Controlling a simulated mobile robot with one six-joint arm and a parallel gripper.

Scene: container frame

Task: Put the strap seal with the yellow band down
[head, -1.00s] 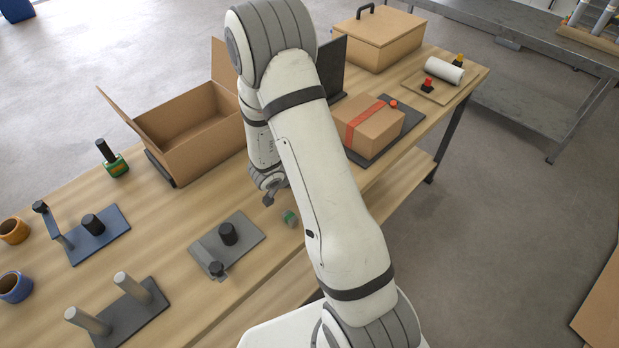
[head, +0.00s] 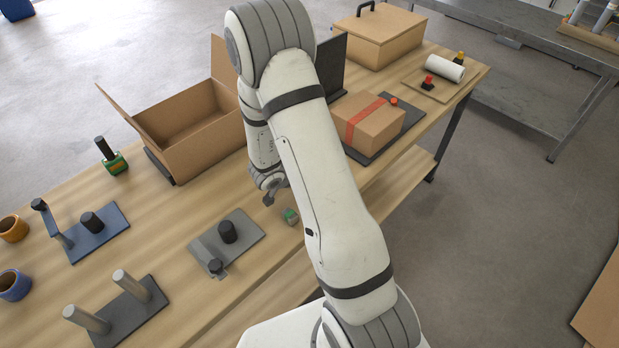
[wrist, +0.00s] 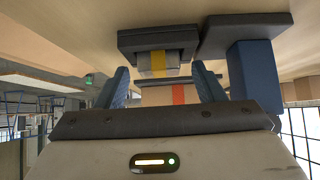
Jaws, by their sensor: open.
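The strap seal with the yellow band (wrist: 158,62) shows in the wrist view as a small grey piece with a yellow stripe. It sits against a dark block (wrist: 158,38) at the table surface, which appears at the top of this view. My gripper (wrist: 163,84) is open, its two blue fingers on either side of the seal's place in the picture, with visible gaps. I cannot tell how far the seal is beyond the fingertips. In the head view my arm hides the seal and most of my gripper; only a dark tip shows beside the arm.
A blue post on a dark base (wrist: 255,70) stands close on the right in the wrist view. In the head view an open carton (head: 190,125) lies left of my arm, a red-banded carton (head: 372,122) right of it. A grey plate with a black knob (head: 245,250) is nearby.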

